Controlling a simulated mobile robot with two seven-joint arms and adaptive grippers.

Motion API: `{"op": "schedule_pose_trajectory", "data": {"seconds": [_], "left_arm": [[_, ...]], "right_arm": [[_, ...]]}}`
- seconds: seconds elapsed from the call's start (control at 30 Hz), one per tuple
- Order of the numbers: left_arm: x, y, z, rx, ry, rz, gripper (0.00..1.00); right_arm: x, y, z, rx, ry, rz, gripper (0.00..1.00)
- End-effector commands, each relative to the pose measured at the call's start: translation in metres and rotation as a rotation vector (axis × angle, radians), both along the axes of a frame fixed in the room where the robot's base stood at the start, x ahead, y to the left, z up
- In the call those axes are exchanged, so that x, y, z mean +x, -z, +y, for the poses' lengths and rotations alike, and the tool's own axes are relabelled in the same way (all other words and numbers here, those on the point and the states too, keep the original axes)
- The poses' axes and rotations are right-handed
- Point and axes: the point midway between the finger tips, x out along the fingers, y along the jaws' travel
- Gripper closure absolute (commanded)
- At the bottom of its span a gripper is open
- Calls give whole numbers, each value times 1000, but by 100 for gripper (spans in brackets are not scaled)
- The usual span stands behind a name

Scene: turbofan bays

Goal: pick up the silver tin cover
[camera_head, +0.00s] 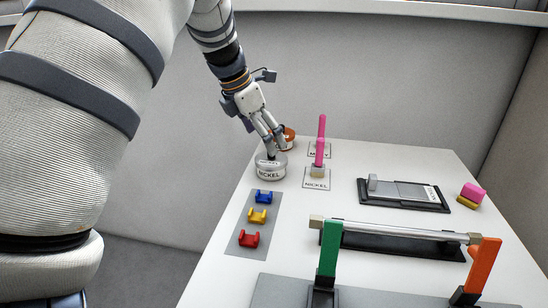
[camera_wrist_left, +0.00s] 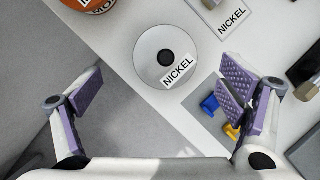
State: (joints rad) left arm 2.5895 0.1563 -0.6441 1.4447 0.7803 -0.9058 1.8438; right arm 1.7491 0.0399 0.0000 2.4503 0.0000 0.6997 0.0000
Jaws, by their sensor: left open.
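The silver tin (camera_head: 271,174) marked NICKEL stands at the far left corner of the white table. From above, in the left wrist view, its round silver cover (camera_wrist_left: 150,45) shows a dark round spot at its centre and a NICKEL label on one side. My left gripper (camera_head: 276,149) points down over the tin. In the left wrist view its two purple-padded fingers (camera_wrist_left: 164,92) are spread wide with nothing between them, and the cover lies ahead of them. Whether a finger touches the cover is unclear. My right gripper is out of view.
An orange-brown tin (camera_head: 289,137) stands just behind the silver one. A pink upright rod (camera_head: 321,140) stands to the right by a NICKEL card (camera_head: 317,185). Blue, yellow (camera_head: 257,215) and red holders lie in front. A black slide fixture (camera_head: 404,195) sits further right.

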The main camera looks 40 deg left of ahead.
Motion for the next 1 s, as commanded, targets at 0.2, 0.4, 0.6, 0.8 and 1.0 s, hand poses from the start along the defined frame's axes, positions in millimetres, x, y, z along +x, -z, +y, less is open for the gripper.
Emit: {"op": "schedule_pose_trajectory", "data": {"seconds": [0.2,0.4,0.6,0.8,1.0], "left_arm": [[14,37,-11,1,1,2,11],[18,45,-12,0,0,-3,11],[18,44,-12,0,1,-3,31],[18,45,-12,1,1,-2,59],[18,45,-12,1,1,-1,59]], "right_arm": [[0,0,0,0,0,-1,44],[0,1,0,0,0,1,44],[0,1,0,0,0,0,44],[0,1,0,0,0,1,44],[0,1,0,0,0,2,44]]}}
